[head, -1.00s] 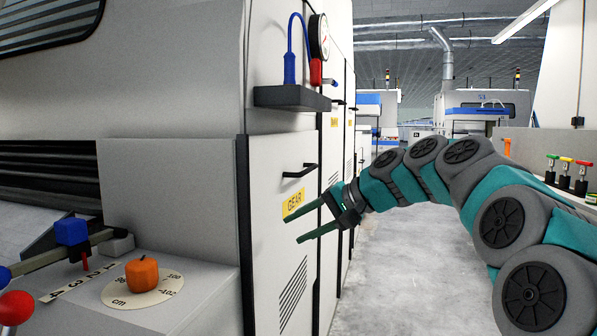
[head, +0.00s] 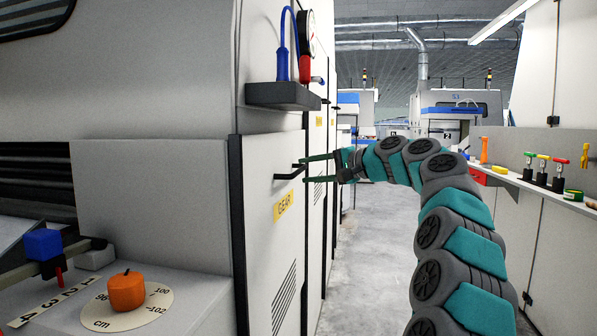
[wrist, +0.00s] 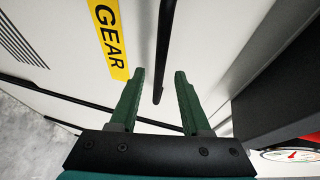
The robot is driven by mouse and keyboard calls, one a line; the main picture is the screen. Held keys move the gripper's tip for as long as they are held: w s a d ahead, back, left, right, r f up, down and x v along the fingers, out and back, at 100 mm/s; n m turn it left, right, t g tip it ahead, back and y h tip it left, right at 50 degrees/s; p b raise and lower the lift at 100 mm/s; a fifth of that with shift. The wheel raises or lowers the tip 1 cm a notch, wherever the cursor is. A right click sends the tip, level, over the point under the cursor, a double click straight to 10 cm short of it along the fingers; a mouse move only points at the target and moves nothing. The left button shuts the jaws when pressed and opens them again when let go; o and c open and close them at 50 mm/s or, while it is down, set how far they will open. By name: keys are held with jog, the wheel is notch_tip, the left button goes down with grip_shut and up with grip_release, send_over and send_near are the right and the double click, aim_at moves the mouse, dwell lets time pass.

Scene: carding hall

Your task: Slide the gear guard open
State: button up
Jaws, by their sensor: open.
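The gear guard (head: 262,238) is a pale panel door on the machine's side, with a yellow GEAR label (head: 283,206) and vent slots below. Its black bar handle (head: 289,174) sticks out above the label. My gripper (head: 304,170) is open at the handle, one finger above it and one below in the head view. In the wrist view the handle (wrist: 163,48) runs down between the two open fingers (wrist: 160,74), with a gap on each side. The GEAR label (wrist: 108,38) shows to the left. The guard looks closed.
A dark shelf (head: 283,96) with a blue and red tool juts out above the handle. A tool ledge (head: 560,190) lines the right. The aisle floor (head: 375,235) is clear.

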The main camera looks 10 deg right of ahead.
aim_at(301, 171)
jog(key=x, duration=0.3)
jog(key=shift+w+a+f, duration=0.1)
jog(key=shift+w+a, duration=0.1)
jog(key=shift+a, duration=0.1)
grip_shut()
dwell(1.2)
